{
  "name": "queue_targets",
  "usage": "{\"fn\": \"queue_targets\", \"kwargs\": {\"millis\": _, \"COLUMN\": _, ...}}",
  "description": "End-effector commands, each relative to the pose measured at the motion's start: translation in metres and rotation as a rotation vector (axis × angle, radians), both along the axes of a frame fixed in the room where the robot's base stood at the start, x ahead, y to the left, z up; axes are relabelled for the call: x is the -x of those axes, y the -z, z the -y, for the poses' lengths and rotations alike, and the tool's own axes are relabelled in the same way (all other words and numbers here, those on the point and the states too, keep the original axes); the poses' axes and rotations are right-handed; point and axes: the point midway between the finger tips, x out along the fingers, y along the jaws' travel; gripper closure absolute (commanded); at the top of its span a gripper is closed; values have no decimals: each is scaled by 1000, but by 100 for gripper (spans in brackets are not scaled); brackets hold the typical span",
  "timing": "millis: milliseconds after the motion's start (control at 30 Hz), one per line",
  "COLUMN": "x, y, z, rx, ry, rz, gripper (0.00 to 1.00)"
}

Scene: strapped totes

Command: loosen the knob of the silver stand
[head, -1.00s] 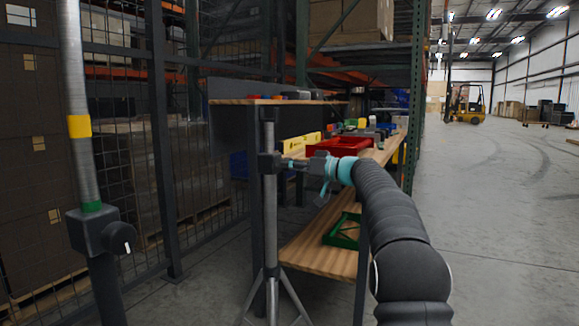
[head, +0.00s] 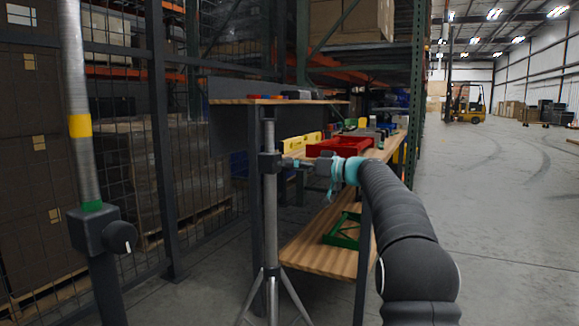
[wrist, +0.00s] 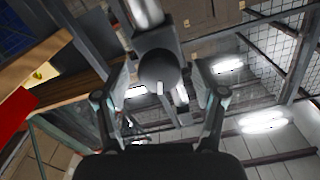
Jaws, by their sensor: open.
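The silver stand (head: 270,215) is a grey pole on splayed tripod legs, left of my arm in the head view. A dark clamp block (head: 268,163) sits on its pole. Its knob (wrist: 159,68) is round and dark with a pale mark, and shows in the middle of the wrist view, with the silver pole (wrist: 145,12) behind it. My gripper (wrist: 161,78) is open, one finger on each side of the knob, with gaps showing on both sides. In the head view my gripper (head: 305,164) points left at the clamp block; the knob is hard to make out there.
Another pole with yellow and green bands (head: 82,126) and a black knob (head: 121,238) stands at the left. Open floor (head: 490,220) lies right.

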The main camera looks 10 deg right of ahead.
Motion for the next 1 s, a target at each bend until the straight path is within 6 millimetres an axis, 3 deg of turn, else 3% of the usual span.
{"fn": "queue_targets", "kwargs": {"millis": 300, "x": 37, "y": 0, "z": 50, "rx": 0, "ry": 2, "rz": -1, "gripper": 30}}
{"fn": "queue_targets", "kwargs": {"millis": 500, "x": 54, "y": 0, "z": 73, "rx": 0, "ry": -1, "rz": -1, "gripper": 30}}
{"fn": "queue_targets", "kwargs": {"millis": 1000, "x": 61, "y": 1, "z": 82, "rx": -1, "ry": -3, "rz": -2, "gripper": 30}}
